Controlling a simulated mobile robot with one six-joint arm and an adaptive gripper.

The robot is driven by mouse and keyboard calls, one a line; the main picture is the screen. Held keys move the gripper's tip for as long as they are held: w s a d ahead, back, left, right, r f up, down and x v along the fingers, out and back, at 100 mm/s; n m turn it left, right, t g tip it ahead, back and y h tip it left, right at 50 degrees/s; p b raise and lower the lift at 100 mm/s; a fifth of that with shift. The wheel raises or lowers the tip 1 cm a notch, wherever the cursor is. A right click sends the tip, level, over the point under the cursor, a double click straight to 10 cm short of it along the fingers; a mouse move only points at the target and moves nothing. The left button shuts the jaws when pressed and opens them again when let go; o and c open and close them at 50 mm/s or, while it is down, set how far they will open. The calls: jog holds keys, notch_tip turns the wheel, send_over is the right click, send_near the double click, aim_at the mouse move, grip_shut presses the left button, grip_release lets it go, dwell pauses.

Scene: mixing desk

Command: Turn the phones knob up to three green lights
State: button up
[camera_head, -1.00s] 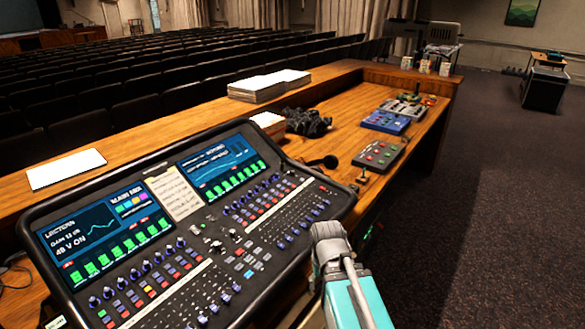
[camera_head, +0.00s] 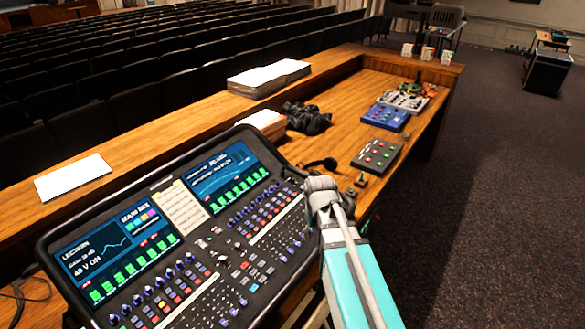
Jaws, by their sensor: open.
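The large mixing console (camera_head: 240,315) lies tilted on the wooden desk, with two lit screens, green light bars and rows of small knobs and faders. I cannot read which knob is the phones knob. My arm, a teal link with a grey joint, rises beside the console's right edge. My gripper's fingers do not show in this view.
A small headset-like black object (camera_head: 322,164) lies between console and grey box. A dark crumpled bundle (camera_head: 306,118) and paper stacks (camera_head: 268,78) lie on the desk (camera_head: 345,100). Dark seats fill the back left.

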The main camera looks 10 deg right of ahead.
jog(key=w+r+n+p, duration=0.3)
jog(key=w+r, duration=0.2)
jog(key=w, duration=0.6)
jog(key=n, duration=1.1)
send_over(293, 178)
jog(key=shift+s+p, duration=0.25)
jog(key=shift+p, duration=0.15)
jog(key=shift+f, duration=0.1)
notch_tip(293, 178, down, 13)
jog(key=b, duration=1.3)
jog(key=shift+w+f+b, duration=0.1)
jog(key=shift+f+b, duration=0.1)
jog(key=shift+b, duration=0.2)
grip_shut()
